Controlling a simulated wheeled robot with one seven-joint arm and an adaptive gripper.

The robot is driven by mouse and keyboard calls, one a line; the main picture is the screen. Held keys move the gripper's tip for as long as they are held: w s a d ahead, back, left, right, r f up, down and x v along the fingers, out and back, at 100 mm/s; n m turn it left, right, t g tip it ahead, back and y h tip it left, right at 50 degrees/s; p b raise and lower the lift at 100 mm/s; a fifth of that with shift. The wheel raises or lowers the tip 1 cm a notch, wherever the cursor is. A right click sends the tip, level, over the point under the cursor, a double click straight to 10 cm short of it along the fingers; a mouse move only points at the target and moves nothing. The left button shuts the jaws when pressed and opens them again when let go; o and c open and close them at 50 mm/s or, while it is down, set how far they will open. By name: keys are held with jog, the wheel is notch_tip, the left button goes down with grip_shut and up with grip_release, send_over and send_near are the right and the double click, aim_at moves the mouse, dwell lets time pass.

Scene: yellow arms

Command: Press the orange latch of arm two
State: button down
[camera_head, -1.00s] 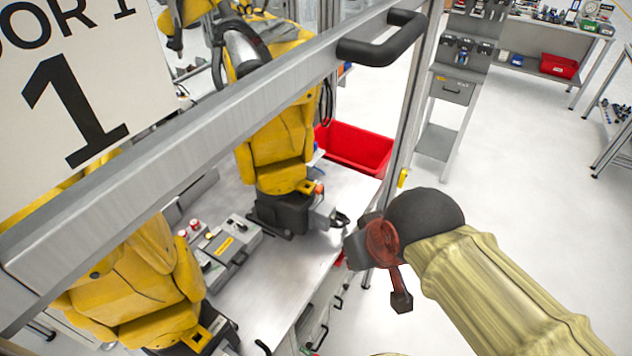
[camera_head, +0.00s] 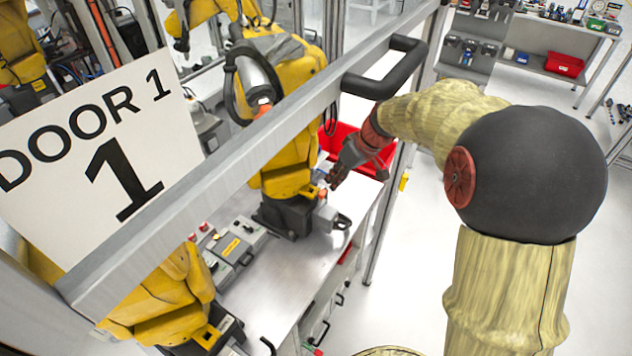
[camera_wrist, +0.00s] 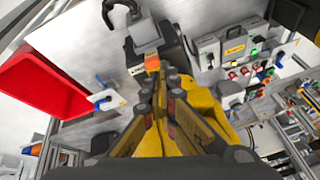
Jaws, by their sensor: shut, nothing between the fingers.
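A small orange latch (camera_head: 322,193) sits on the grey fitting at the base of the middle yellow arm (camera_head: 285,170). In the wrist view the orange latch (camera_wrist: 152,63) is just beyond my fingertips, near the picture's middle. My gripper (camera_head: 331,181) is shut and empty, reaching in from the right beside the yellow arm's base. In the wrist view my gripper's fingers (camera_wrist: 161,82) point at the latch, very near it; I cannot tell whether they touch. No label shows which arm is arm two.
A metal door frame (camera_head: 250,150) with a black handle (camera_head: 385,68) and a "DOOR 1" sign crosses in front. A red bin (camera_wrist: 40,85) is close by my gripper. A second yellow arm (camera_head: 165,295) and grey control boxes (camera_head: 238,240) stand on the bench.

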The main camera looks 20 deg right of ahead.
aim_at(316, 192)
jog(key=shift+w+a+r+n+t, duration=0.1)
jog(key=shift+w+r+n+t, duration=0.15)
jog(key=shift+w+r+n, duration=0.55)
jog(key=shift+w+r+n+t, duration=0.25)
jog(key=shift+w+r+n, duration=0.1)
jog(key=shift+n, duration=0.75)
jog(key=x, duration=1)
jog(key=shift+b, duration=0.3)
